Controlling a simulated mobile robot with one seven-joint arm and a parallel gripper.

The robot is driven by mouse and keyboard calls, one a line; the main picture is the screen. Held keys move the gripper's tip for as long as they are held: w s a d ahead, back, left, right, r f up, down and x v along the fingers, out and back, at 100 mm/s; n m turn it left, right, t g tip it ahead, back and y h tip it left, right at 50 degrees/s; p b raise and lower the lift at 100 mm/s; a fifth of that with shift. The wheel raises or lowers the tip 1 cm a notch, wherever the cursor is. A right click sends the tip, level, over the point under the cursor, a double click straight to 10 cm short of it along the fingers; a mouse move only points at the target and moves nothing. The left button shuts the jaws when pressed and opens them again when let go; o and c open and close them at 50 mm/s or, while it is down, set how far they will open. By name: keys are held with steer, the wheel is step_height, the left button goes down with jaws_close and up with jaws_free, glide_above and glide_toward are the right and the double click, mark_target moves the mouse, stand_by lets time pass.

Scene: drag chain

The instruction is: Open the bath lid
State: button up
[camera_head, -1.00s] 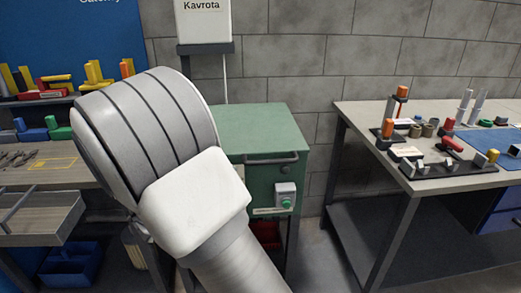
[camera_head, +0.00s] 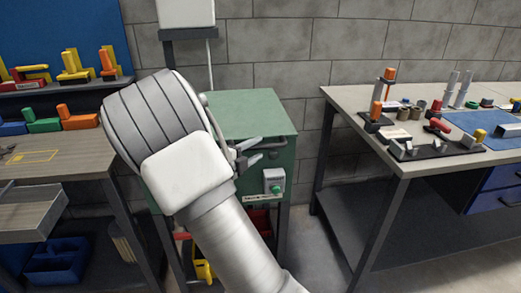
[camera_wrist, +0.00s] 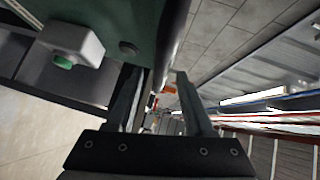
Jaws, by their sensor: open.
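The bath is a green cabinet (camera_head: 284,158) with a flat green lid (camera_head: 248,112) that lies shut on top. My gripper (camera_head: 259,150) is at the front of the bath, just below the lid's edge, with its fingers apart. The lid handle is largely hidden behind my gripper and arm in the head view. In the wrist view my gripper (camera_wrist: 156,72) is open, and a dark rounded bar (camera_wrist: 172,40), which looks like the handle, runs towards the gap between the fingers. I cannot tell whether they touch it.
A box with a green button (camera_head: 274,182) is on the bath's front, close below my gripper; it also shows in the wrist view (camera_wrist: 72,44). A workbench (camera_head: 345,97) with parts stands right, another bench (camera_head: 75,158) left. A white unit (camera_head: 186,12) hangs above.

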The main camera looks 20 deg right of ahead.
steer(key=shift+x, duration=1.4)
jaws_close()
stand_by(0.4)
